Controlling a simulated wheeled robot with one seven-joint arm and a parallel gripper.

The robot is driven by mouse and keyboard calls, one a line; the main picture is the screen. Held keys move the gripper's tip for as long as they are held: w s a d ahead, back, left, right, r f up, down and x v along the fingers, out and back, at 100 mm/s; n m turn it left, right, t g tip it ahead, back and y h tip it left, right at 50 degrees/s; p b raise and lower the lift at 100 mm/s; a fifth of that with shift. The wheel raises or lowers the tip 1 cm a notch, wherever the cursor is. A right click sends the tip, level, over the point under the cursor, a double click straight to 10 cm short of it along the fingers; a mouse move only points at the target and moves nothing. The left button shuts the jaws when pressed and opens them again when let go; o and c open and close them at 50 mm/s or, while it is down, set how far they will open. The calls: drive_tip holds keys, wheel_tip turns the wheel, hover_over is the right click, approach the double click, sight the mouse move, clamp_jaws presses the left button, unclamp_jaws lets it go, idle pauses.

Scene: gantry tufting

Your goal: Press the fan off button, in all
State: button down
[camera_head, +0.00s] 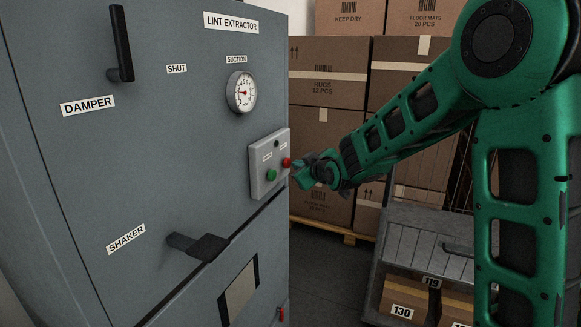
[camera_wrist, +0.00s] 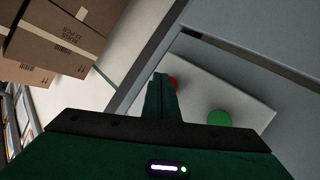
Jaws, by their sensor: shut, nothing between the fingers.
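The lint extractor (camera_head: 150,190) is a grey cabinet at the left of the head view. Its light control box (camera_head: 257,178) carries a green button (camera_head: 271,175) and a red button (camera_head: 286,162). Their small labels are too small to read. My gripper (camera_head: 298,175) is shut and empty, with its tips close by the red button. In the wrist view, the shut fingers (camera_wrist: 161,82) point at the box and partly cover the red button (camera_wrist: 173,83); the green button (camera_wrist: 220,118) shows to their right. I cannot tell whether the tips touch the red button.
The cabinet has a damper lever (camera_head: 122,45), a suction gauge (camera_head: 241,92) and a shaker handle (camera_head: 198,245) that juts out below the box. Stacked cartons (camera_head: 328,105) stand behind. A grey cart (camera_head: 420,240) with boxes is at the lower right.

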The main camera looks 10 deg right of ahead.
drive_tip(key=shift+s+d, duration=0.2)
drive_tip(key=shift+d, duration=0.1)
drive_tip(key=shift+d, duration=0.1)
drive_tip(key=shift+s+d, duration=0.75)
drive_tip(key=shift+d, duration=0.2)
drive_tip(key=shift+s+d, duration=0.7)
drive_tip(key=shift+d, duration=0.25)
